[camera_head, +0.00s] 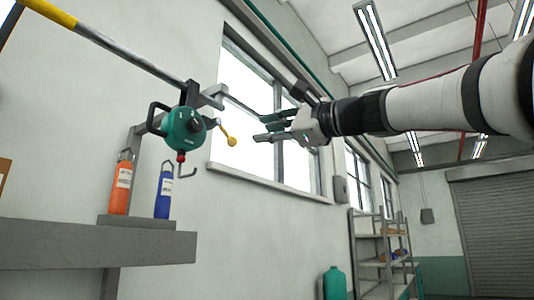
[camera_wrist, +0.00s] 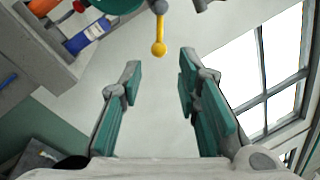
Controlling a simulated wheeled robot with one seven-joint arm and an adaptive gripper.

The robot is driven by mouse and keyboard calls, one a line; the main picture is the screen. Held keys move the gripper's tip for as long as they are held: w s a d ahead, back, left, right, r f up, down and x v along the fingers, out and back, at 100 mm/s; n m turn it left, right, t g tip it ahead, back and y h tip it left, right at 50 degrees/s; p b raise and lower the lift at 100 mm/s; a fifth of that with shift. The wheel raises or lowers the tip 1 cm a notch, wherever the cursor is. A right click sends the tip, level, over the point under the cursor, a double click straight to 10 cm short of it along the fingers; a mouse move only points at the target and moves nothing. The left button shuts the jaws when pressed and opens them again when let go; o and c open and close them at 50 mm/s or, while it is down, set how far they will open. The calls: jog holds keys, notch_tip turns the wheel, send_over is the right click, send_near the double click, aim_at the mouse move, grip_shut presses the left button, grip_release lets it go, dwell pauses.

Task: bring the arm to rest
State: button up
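My gripper (camera_head: 264,127) is held out in the air in front of the window, to the right of a green pump (camera_head: 185,128) in the head view. Its two teal-padded fingers are apart, and nothing is between them in the wrist view (camera_wrist: 158,95). The pump hangs from a grey bracket and has a yellow lever with a round knob (camera_head: 232,142). In the wrist view the yellow lever (camera_wrist: 159,46) points down toward the gap beyond the fingertips, apart from them. My arm stretches in from the right.
An orange bottle (camera_head: 121,190) and a blue bottle (camera_head: 164,195) stand on a grey ledge (camera_head: 90,245) below the pump. A grey and yellow pipe (camera_head: 110,45) runs above. A shelf (camera_head: 382,255) and a green cylinder (camera_head: 334,283) stand lower right.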

jog(key=shift+s+d+f, duration=0.1)
jog(key=shift+s+d, duration=0.1)
jog(key=shift+d, duration=0.05)
dwell(0.4)
jog(key=s+d+f+n+g+h, duration=0.1)
jog(key=s+d+f+n+h, duration=0.15)
jog(key=f, duration=0.75)
jog(key=s+d+f+n+g+h, duration=0.1)
jog(key=s+f+n+g+h, duration=0.2)
jog(key=f, duration=0.6)
jog(key=s+d+f+n+h, duration=0.1)
jog(key=s+d+f+h, duration=0.2)
jog(key=f, duration=0.7)
jog(key=s+d+f+n+g+h, duration=0.2)
jog(key=s+f, duration=0.6)
jog(key=f, duration=0.4)
jog(key=s+d+f+n+g+h, duration=0.2)
jog(key=s+d+f+n+h, duration=0.2)
jog(key=s+f, duration=0.5)
jog(key=d+f+n, duration=0.2)
jog(key=d+f, duration=0.1)
jog(key=f, duration=0.1)
jog(key=shift+d, duration=0.25)
